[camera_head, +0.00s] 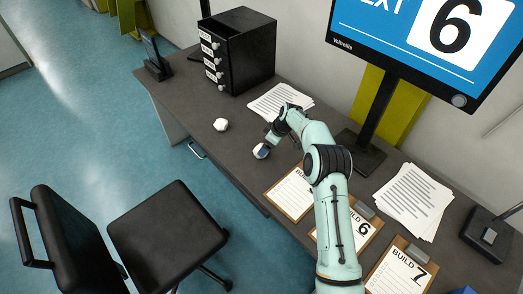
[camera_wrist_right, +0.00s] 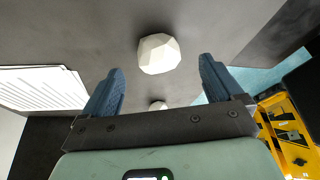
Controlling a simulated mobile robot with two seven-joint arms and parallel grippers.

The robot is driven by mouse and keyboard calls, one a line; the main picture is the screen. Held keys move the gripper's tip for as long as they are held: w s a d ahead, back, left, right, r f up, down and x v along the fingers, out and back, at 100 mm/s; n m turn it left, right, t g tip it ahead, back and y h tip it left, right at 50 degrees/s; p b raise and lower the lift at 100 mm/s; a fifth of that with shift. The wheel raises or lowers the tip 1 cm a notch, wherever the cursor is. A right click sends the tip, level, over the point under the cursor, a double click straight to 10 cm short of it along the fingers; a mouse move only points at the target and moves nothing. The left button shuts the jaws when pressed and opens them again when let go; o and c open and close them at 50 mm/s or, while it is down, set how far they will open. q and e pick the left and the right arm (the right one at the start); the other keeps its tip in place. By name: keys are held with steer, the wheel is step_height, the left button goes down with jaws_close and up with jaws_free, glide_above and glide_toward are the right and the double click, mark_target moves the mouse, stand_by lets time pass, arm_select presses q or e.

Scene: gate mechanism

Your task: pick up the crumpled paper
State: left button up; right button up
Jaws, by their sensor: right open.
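Two white, faceted balls of crumpled paper lie on the dark desk. The nearer one (camera_head: 261,151) is right at my right gripper (camera_head: 270,141) in the head view. In the wrist view this ball (camera_wrist_right: 158,53) shows large, centred between and just past the tips of the open blue fingers. I cannot tell whether a finger touches it. The other ball (camera_head: 221,125) lies farther left on the desk, apart from the gripper. It also seems to show small in the wrist view (camera_wrist_right: 157,106), partly hidden by the gripper's bar. My left gripper is not in view.
A black drawer unit (camera_head: 238,50) stands at the back left. A paper stack (camera_head: 279,101) lies behind the gripper. Clipboards (camera_head: 288,195) and a monitor (camera_head: 420,40) are to the right. A black chair (camera_head: 168,238) stands before the desk. The desk's front left is clear.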

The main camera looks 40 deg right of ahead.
steer(key=x, duration=0.2)
steer(key=p+x, duration=0.1)
steer(key=x, duration=0.3)
steer(key=shift+w+r, duration=0.15)
steer(key=shift+w, duration=0.15)
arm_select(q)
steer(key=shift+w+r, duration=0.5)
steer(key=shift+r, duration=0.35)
arm_select(e)
steer(key=shift+s, duration=0.1)
steer(key=c, duration=1.1)
